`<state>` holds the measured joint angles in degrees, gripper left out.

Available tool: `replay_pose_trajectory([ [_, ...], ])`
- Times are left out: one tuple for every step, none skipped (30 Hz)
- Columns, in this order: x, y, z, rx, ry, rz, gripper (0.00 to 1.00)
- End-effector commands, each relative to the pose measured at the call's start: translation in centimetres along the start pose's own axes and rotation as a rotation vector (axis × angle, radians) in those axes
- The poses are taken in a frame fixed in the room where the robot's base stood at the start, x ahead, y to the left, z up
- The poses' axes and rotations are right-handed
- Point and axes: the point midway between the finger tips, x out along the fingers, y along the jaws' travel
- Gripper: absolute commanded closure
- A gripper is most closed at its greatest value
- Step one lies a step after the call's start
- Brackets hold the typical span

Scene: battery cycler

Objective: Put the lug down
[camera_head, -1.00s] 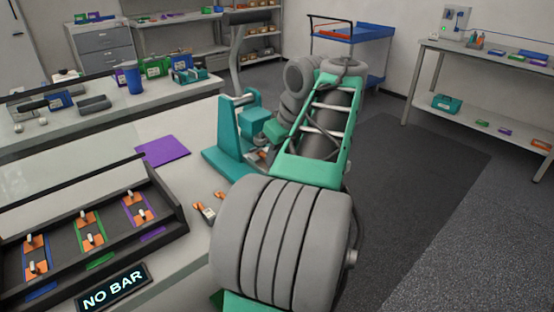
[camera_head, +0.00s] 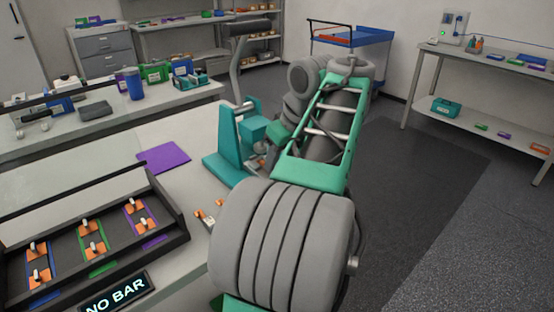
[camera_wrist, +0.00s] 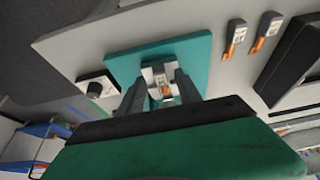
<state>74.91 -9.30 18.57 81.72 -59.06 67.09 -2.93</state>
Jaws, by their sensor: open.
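A small lug (camera_wrist: 166,90), with orange and pale grey parts, shows between my fingertips above a teal base plate in the wrist view. My gripper (camera_wrist: 158,88) is open, with a finger on either side of it. I cannot tell whether the lug rests on the plate or touches a finger. In the head view the teal bench press (camera_head: 230,140) stands on the worktop, and my arm largely hides the gripper beside it.
Two loose lugs (camera_wrist: 233,38) lie on the worktop beside the base plate. A dark tray (camera_head: 185,232) holds several orange pieces on coloured strips.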

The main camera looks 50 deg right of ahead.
Motion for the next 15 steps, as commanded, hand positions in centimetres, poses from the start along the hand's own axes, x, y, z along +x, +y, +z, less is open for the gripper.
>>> replay_pose_trajectory([
  [-2.2,0.1,-0.4,0.001,0.001,0.003,0.59],
  [-3.1,0.1,-0.4,0.002,0.001,0.002,0.59],
  [-4.3,0.1,-0.4,0.0,0.001,0.003,0.59],
  [-5.1,0.1,-0.4,0.002,0.001,0.003,0.59],
  [-5.9,0.1,-0.4,0.002,0.002,0.003,0.59],
  [-6.8,0.1,-0.4,0.001,0.001,0.002,0.59],
  [-7.4,0.1,-0.4,0.002,0.001,0.002,0.59],
  [-8.0,0.1,-0.3,0.001,0.001,0.002,0.59],
  [-8.6,0.1,-0.3,0.001,0.001,0.001,0.59],
  [-8.9,0.1,-0.3,0.001,0.001,0.001,0.59],
  [-9.2,0.1,-0.2,0.001,0.001,0.001,0.59],
  [-9.5,0.0,-0.2,0.0,0.001,0.001,0.59],
  [-9.6,0.0,-0.1,0.0,0.001,0.001,0.59],
  [-9.7,0.0,-0.1,0.0,0.001,0.001,0.59],
  [-9.7,0.0,-0.1,0.0,0.001,0.001,0.59],
])
